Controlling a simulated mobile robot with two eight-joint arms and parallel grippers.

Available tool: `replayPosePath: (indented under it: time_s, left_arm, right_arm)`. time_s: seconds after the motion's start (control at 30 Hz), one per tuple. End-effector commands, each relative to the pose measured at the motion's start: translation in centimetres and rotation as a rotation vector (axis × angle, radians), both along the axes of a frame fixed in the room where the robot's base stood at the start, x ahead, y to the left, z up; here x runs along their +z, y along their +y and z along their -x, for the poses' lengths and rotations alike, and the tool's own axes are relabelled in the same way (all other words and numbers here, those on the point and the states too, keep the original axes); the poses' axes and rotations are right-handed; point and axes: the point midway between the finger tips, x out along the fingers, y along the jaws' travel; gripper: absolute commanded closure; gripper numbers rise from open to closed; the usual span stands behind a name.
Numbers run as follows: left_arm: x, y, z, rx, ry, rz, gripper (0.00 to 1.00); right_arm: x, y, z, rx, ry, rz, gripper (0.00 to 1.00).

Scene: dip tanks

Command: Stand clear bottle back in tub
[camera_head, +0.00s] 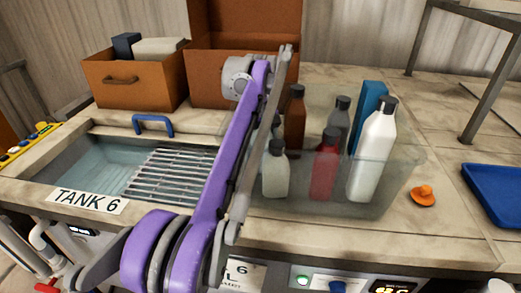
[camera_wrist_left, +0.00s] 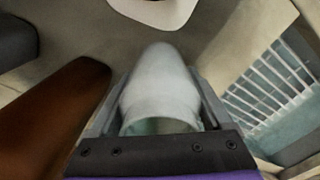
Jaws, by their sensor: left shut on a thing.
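My left gripper (camera_wrist_left: 160,78) is shut on a pale, translucent bottle (camera_wrist_left: 160,92), which looks like the clear bottle, in the left wrist view. In the head view my purple left arm hides the jaws. The see-through tub (camera_head: 390,203) stands right of the arm. At its front left is a pale bottle (camera_head: 275,172) with a dark cap; I cannot tell whether it is the held one. A red bottle (camera_head: 324,170), a white bottle (camera_head: 373,155), a brown bottle (camera_head: 294,122), a grey bottle (camera_head: 340,118) and a blue box (camera_head: 368,108) are also there. My right gripper is not in view.
Tank 6 (camera_head: 85,163) with a slatted rack (camera_head: 170,175) lies left of the arm. Brown boxes (camera_head: 135,88) stand behind. An orange knob-like item (camera_head: 423,195) and a blue tray (camera_head: 495,195) lie to the right. The counter at the back right is mostly clear.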

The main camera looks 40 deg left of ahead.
Motion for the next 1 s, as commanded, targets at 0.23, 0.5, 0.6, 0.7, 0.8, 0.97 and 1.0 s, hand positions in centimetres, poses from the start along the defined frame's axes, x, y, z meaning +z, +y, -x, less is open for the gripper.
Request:
replayPosePath:
  time_s: [0.23,0.5,0.6,0.7,0.8,0.97,1.0]
  left_arm:
    - [-0.3,0.0,0.0,0.0,0.0,0.0,0.14]
    - [-0.3,0.0,0.0,0.0,0.0,0.0,0.0]
    - [0.0,0.0,0.0,0.0,0.0,0.0,0.0]
    - [1.1,0.0,-0.1,0.0,0.0,0.0,0.0]
    - [3.0,0.0,-0.1,0.0,-0.001,0.0,0.0]
    - [6.8,0.0,-0.1,0.0,-0.002,0.0,0.0]
    - [7.7,0.0,-0.1,0.0,-0.002,0.0,0.0]
  right_arm:
    - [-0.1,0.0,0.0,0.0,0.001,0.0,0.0]
    - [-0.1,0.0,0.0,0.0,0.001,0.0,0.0]
    - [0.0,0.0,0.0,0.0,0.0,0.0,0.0]
    - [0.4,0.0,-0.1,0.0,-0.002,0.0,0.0]
    - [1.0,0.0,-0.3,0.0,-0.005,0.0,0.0]
    - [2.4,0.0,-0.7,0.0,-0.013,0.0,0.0]
    - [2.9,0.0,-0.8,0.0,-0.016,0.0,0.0]
